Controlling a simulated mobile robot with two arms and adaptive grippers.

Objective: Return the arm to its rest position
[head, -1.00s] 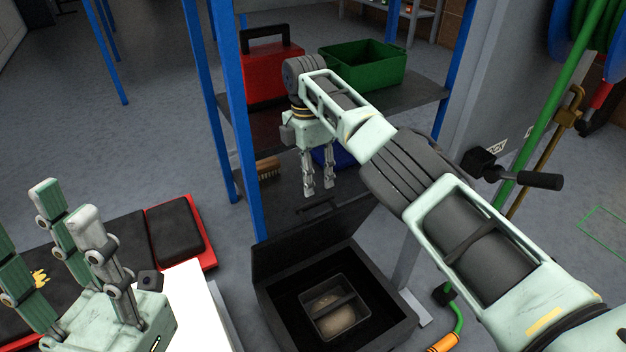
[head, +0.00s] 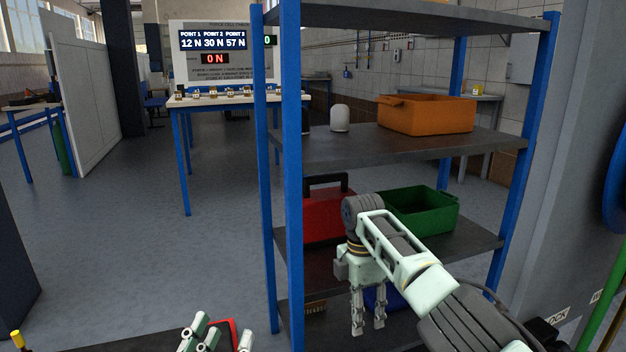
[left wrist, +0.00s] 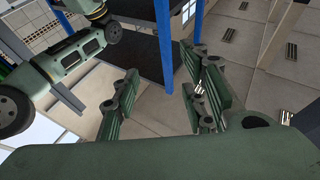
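My right arm comes in from the lower right in the head view. Its gripper (head: 369,328) hangs fingers down in front of the shelf. The two fingers are apart with a gap between them, and nothing shows in it. My left gripper (head: 218,343) is at the bottom edge of the head view, largely cut off. In the left wrist view the left gripper's fingers (left wrist: 160,108) are spread wide with nothing between them. Part of my other arm (left wrist: 65,60) also shows at the left of that view.
The blue-posted shelf (head: 400,150) stands close ahead. It holds an orange bin (head: 427,115), a green bin (head: 418,212) and a red case (head: 322,215). A table (head: 215,103) with a force display (head: 212,40) stands behind. Open floor (head: 120,230) lies to the left.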

